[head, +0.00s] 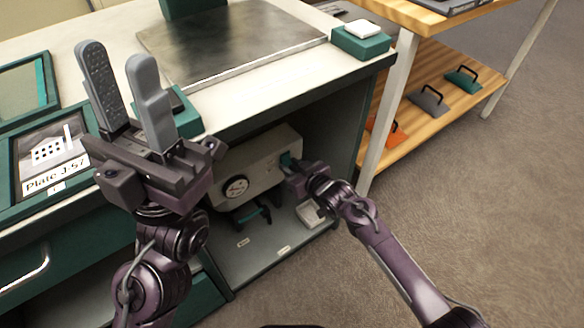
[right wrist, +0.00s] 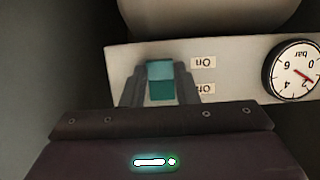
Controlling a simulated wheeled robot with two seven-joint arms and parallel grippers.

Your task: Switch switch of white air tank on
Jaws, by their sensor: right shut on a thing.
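The white air tank (head: 262,150) sits inside the open dark compartment under the counter, with a round gauge (head: 236,187) on its front. Its teal switch (head: 285,160) is at the panel's right end in the head view, partly hidden by my right gripper. In the right wrist view, my right gripper (right wrist: 159,78) is shut on the teal switch (right wrist: 160,88), one finger on each side. The switch shows a lighter and a darker face. Two small labels stand beside it, upside down here. My left gripper (head: 116,60) is open and empty, pointing up above the counter's left side.
The counter (head: 100,38) roofs the compartment, and its side wall stands close to my right gripper. A wooden shelf unit (head: 450,95) with coloured handled items is at the right. A teal block with a white top (head: 362,38) sits on the counter corner. Open floor lies at the lower right.

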